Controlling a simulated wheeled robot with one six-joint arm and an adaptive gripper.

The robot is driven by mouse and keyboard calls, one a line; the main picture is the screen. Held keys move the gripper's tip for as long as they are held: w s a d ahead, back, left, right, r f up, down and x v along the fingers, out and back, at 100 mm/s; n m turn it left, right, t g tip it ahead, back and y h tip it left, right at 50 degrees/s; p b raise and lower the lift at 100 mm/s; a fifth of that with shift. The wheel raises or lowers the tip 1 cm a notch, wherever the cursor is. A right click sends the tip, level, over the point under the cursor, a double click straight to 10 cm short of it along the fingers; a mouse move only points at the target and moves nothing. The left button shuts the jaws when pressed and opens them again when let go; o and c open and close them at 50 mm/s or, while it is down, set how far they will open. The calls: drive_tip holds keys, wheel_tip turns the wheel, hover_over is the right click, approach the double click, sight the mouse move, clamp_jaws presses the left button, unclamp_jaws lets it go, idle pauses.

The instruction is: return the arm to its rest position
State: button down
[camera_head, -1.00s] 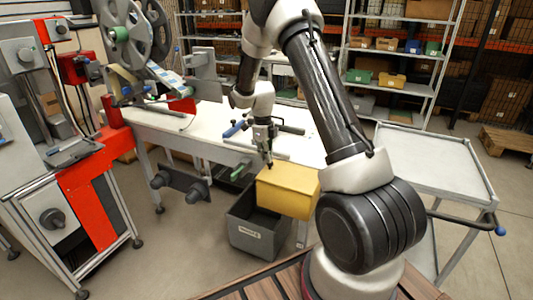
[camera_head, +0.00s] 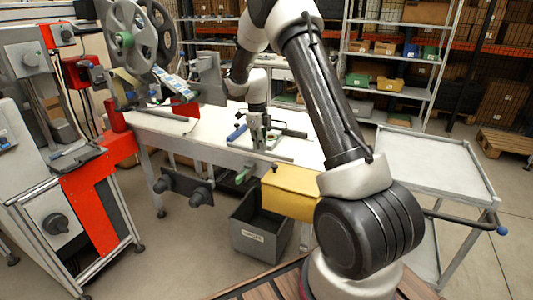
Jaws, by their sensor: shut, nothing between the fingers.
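My arm (camera_head: 322,95) rises from the lower right, bends at the top of the view and hangs down over the white bench (camera_head: 205,135). My gripper (camera_head: 258,146) points down above the bench's front edge, behind the yellow bin. It is shut and holds nothing. It is small in the view, and its tips are hard to separate from the dark tool on the bench behind it.
A machine with large reels (camera_head: 135,35) stands at the left. A grey cart (camera_head: 430,160) is at the right, with shelves behind.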

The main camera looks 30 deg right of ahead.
drive_tip(key=w+a+r, duration=0.2)
drive_tip(key=w+a, duration=0.1)
drive_tip(key=w, duration=0.1)
drive_tip(key=s+f+n+g, duration=0.1)
drive_tip(key=s+f+n, duration=0.1)
drive_tip(key=s+n, duration=0.65)
drive_tip(key=s+r+n+t, duration=0.3)
drive_tip(key=s+r+n, duration=0.7)
drive_tip(key=s, duration=0.6)
drive_tip(key=s+r+n+t, duration=0.2)
drive_tip(key=s+r+n, duration=0.8)
drive_tip(key=s, duration=0.7)
drive_tip(key=shift+d+r+t, duration=0.3)
drive_tip(key=shift+r+t, duration=0.1)
drive_tip(key=shift+r, duration=1.35)
